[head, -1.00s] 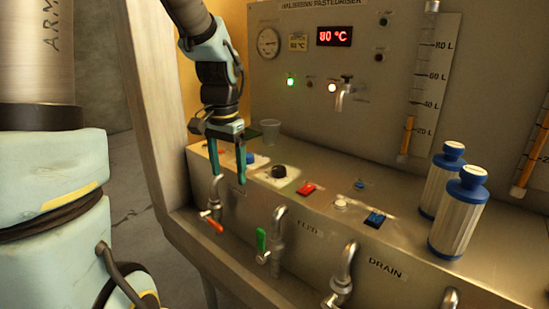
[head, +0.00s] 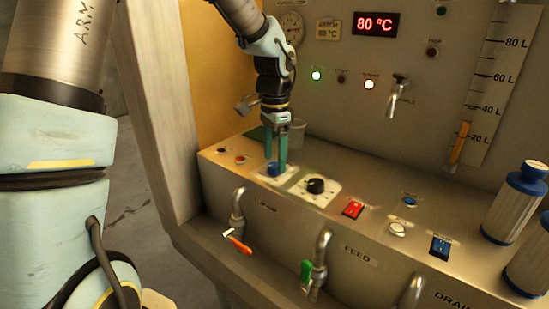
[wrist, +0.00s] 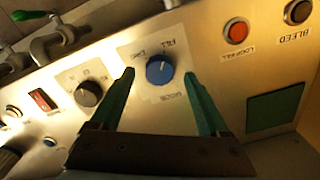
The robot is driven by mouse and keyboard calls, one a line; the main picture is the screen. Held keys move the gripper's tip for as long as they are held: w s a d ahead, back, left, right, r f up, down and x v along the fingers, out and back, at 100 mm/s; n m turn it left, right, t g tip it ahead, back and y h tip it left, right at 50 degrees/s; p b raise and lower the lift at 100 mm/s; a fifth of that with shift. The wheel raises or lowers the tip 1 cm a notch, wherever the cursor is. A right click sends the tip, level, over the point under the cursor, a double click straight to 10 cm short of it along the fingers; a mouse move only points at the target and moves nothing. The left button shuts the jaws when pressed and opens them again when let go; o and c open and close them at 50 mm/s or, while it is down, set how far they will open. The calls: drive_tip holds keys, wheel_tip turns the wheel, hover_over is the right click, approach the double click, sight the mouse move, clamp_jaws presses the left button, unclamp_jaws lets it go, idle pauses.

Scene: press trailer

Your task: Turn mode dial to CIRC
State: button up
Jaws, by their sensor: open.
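The mode dial is a round blue knob (head: 273,169) on a pale plate at the left of the console top. In the wrist view the blue knob (wrist: 160,71) shows a small white mark near its upper edge, between labels that seem to read FILL and CIRC; its exact setting is hard to tell. My gripper (head: 277,160) points down at the knob with its green fingers open. In the wrist view the fingertips (wrist: 159,75) lie on either side of the knob with gaps; contact is not visible.
A black knob (head: 316,186) and a red switch (head: 352,209) sit to the right. Round LOCK/FILL (wrist: 236,31) and BLEED (wrist: 298,11) buttons are nearby. Taps line the front; blue-capped canisters stand at right.

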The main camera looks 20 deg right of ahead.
drive_tip(key=shift+f, duration=0.75)
drive_tip(key=shift+c, duration=0.3)
drive_tip(key=shift+s, duration=0.1)
clamp_jaws()
